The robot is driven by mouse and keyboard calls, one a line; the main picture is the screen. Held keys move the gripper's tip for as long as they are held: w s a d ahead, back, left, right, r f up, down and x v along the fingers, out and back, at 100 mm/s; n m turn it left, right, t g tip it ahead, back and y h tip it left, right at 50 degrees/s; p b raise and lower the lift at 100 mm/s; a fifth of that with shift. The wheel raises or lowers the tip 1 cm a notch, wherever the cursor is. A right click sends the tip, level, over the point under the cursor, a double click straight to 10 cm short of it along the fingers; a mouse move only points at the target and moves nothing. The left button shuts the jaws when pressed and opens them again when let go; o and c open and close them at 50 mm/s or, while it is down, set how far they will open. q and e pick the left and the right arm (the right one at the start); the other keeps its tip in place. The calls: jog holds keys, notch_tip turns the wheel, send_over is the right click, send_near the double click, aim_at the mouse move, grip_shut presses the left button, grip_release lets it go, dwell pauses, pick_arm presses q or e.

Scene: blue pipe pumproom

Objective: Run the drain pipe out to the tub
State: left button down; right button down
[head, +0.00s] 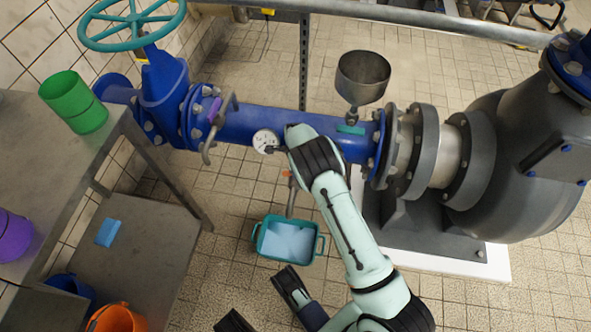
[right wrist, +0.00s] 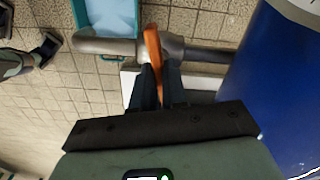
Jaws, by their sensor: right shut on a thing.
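The grey drain pipe (head: 291,200) comes out below the blue pipe (head: 245,122) and its end points at the tub. The teal tub (head: 262,247), pale blue inside, stands on the floor under that end. My right gripper (right wrist: 160,72) is shut on the orange valve handle (right wrist: 152,48), in line with its length. In the head view my right arm hides this gripper; part of the handle (head: 287,174) shows. The drain pipe (right wrist: 108,46) crosses in front of the tub (right wrist: 80,14) in the right wrist view. My left gripper (head: 262,300) is open and empty, low in front of the tub.
A steel table (head: 62,160) with a green cup (head: 75,103) and a purple cup (head: 12,235) stands at left. Orange (head: 117,318) and blue (head: 70,287) buckets sit lower. A gauge (head: 264,140), a funnel (head: 363,75) and a large pump (head: 530,165) line the pipe.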

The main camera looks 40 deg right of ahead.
pick_arm(q)
jog(key=shift+s+f, duration=0.3)
jog(key=shift+s, duration=0.2)
pick_arm(e)
jog(key=shift+m, duration=1.6)
jog(key=c, duration=1.2)
grip_release()
jog(key=shift+o, duration=0.2)
jog(key=shift+r, duration=0.15)
